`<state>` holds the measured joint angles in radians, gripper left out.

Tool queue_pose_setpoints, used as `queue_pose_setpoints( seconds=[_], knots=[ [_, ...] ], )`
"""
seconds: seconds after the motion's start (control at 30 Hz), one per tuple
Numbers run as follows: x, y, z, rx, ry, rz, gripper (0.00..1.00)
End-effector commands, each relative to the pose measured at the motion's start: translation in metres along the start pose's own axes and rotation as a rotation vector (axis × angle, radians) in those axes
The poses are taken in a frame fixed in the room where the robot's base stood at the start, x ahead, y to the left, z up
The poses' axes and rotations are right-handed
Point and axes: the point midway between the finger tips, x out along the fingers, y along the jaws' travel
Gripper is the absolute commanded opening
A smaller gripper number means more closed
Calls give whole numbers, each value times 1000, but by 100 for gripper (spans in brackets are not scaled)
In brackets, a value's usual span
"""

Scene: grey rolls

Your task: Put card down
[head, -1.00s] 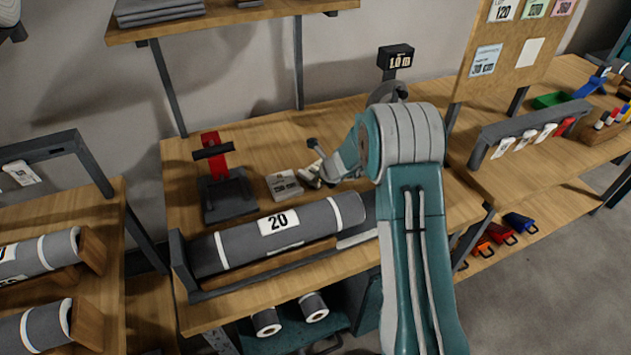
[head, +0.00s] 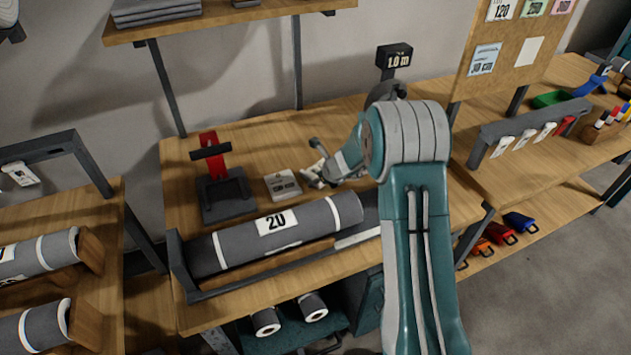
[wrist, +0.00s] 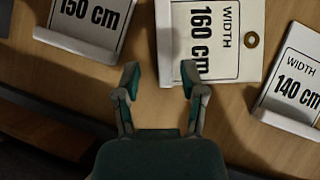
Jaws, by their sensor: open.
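The white "160 cm" width card (wrist: 208,42) lies on the wooden bench at the top middle of the wrist view, with an eyelet at its right side. My gripper (wrist: 160,74) is open; one finger overlaps the card's lower part and the other is over bare wood left of it. I cannot tell whether the finger touches the card. In the head view my gripper (head: 316,178) is low over the bench, right of a white printed piece (head: 283,186) whose text is too small to read. The 160 cm card cannot be picked out there.
A "150 cm" card (wrist: 90,18) and a "140 cm" card (wrist: 298,80) flank it. A grey roll marked 20 (head: 240,243) lies along the bench front. A red-handled tool (head: 214,160) stands left, and a 1.0 m display (head: 397,60) at the back.

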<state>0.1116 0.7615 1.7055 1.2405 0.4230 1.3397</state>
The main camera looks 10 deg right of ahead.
Motion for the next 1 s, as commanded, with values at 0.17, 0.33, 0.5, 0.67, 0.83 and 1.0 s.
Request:
queue_pose_setpoints(
  seconds=[0.17,0.33,0.5,0.67,0.83,1.0],
  knots=[
    [-36,-1,1,0,-2,-4,53],
    [-71,-1,1,0,-2,-4,53],
    [-97,-1,0,0,-1,-2,53],
    [-108,1,0,-6,1,0,53],
    [-138,19,13,-187,-1,9,53],
    [-188,55,25,-545,10,28,53]
  ],
)
